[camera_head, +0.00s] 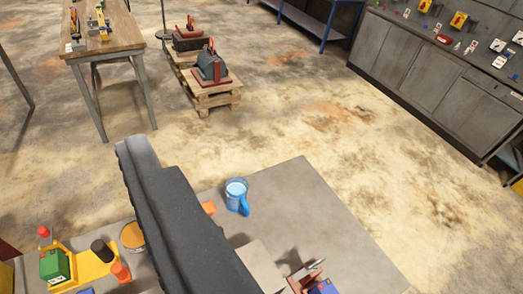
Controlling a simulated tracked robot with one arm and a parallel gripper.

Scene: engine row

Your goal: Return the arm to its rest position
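A long dark grey part of my own arm or gripper (175,215) cuts across the lower middle of the view, slanting from upper left to lower right. It shows as two long dark pieces lying side by side, with no clear gap between them. I cannot make out separate fingertips or whether my gripper is open or shut. I see nothing clearly held. The dark part hides some of the grey table (320,215) below it.
On the table are a blue cup (237,195), a yellow tool with a green block (55,265), a beige box (262,265) and a red-and-blue item (318,284). A workbench (105,40), pallets with engine parts (205,90) and grey cabinets (435,75) stand beyond open floor.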

